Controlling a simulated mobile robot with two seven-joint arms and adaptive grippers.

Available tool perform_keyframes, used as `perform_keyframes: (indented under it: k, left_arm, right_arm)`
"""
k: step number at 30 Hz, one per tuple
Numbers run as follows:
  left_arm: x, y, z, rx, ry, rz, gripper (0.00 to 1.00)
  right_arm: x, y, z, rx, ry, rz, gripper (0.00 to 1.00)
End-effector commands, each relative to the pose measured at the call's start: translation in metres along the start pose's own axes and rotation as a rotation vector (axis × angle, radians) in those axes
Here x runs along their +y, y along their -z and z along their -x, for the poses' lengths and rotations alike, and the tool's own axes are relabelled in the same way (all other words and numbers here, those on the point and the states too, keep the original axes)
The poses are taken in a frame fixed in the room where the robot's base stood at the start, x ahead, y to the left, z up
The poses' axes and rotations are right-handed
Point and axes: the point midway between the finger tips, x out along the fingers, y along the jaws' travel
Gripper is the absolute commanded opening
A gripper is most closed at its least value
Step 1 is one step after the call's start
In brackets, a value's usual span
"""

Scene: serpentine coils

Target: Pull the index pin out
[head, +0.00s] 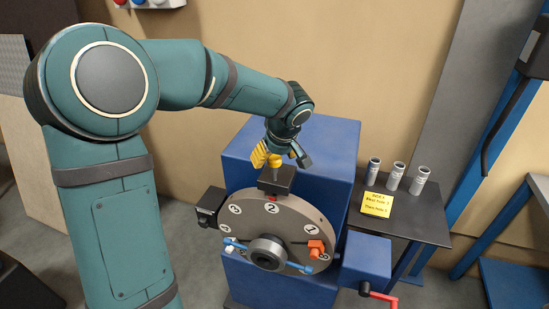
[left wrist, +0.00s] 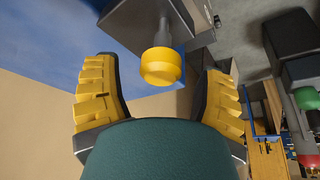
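The index pin (head: 275,161) has a yellow knob and stands upright on a black block (head: 276,180) at the top of the grey numbered disc (head: 262,222). My left gripper (head: 281,156) is above the block, pointing down, with its fingers open on either side of the knob. In the left wrist view the yellow knob (left wrist: 162,68) and its grey shaft show between the two yellow-padded fingers, with a visible gap to each. How deep the knob sits between the fingertips is hard to tell. My right gripper is not in view.
A blue housing (head: 325,150) stands behind the disc. A blue box (head: 366,259) with a red crank handle (head: 380,296) is at its right. A dark side table (head: 425,226) holds three grey cylinders (head: 395,176) and a yellow note (head: 377,204).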

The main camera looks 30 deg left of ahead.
Motion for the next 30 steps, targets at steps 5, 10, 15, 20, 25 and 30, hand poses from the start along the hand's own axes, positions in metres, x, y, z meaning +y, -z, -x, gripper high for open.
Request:
perform_keyframes:
  k: [5,10,15,20,25,30]
  left_arm:
    - [0.000,-0.001,-0.001,-0.002,0.001,-0.001,0.69]
    - [0.000,-0.001,0.004,-0.001,0.000,-0.001,0.69]
    - [0.001,-0.001,0.028,0.001,-0.004,0.000,0.69]
    - [0.001,0.000,0.061,0.001,-0.003,0.000,0.69]
    - [0.001,0.000,0.093,0.001,-0.003,-0.001,0.69]
    - [0.001,0.000,0.113,-0.001,-0.001,0.000,0.69]
  right_arm:
    - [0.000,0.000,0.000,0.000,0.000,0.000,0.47]
    - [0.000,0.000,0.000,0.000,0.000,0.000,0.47]
    - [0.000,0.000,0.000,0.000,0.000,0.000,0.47]
    - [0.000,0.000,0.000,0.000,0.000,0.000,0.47]
    - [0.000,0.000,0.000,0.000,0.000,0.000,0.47]
    - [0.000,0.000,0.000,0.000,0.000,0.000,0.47]
